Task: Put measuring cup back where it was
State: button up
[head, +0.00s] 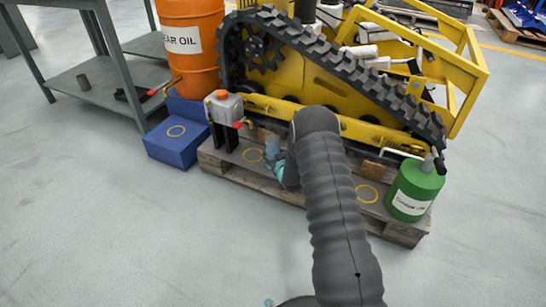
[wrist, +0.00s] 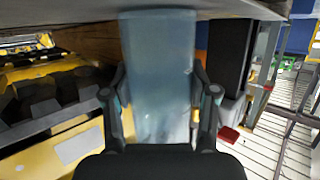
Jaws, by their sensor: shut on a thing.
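The measuring cup (wrist: 160,70) is a translucent pale blue vessel, seen between my two fingers in the wrist view. My gripper (wrist: 160,105) is shut on its sides. My gripper (head: 280,170) is partly hidden behind my arm there. I cannot tell whether the cup touches the pallet.
The wooden pallet (head: 290,191) stands before a yellow tracked machine (head: 320,85). An orange drum (head: 190,65) and grey table (head: 90,78) stand left. The front floor is clear.

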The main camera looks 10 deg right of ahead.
jog(key=shift+f, duration=0.15)
jog(key=o, duration=1.5)
